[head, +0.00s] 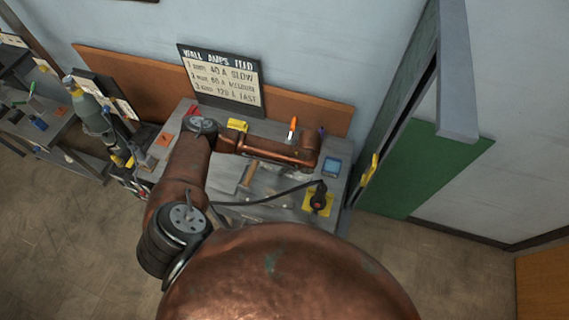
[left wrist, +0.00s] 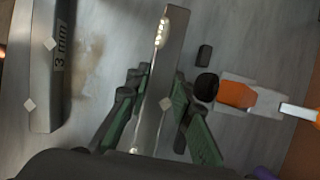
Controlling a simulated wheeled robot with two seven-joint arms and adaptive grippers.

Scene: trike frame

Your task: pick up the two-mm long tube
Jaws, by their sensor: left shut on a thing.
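In the left wrist view my left gripper (left wrist: 155,100) is shut on a long grey metal tube (left wrist: 164,75), with green-padded fingers on both sides of it. The tube runs lengthwise up the picture between the fingers, with a pale mark near its upper end; I cannot read a size on it. Another grey tube marked "3 mm" (left wrist: 48,60) lies to the left, apart from the gripper. In the head view my left arm reaches over the workbench and its gripper is mostly hidden. My right gripper is not in view.
An orange-handled tool (left wrist: 237,95) and a small black block (left wrist: 204,55) lie right of the held tube. On the workbench (head: 278,212) are a blue-screened device (head: 332,166) and a black tool on a yellow pad (head: 318,199). A sign board (head: 222,78) stands behind.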

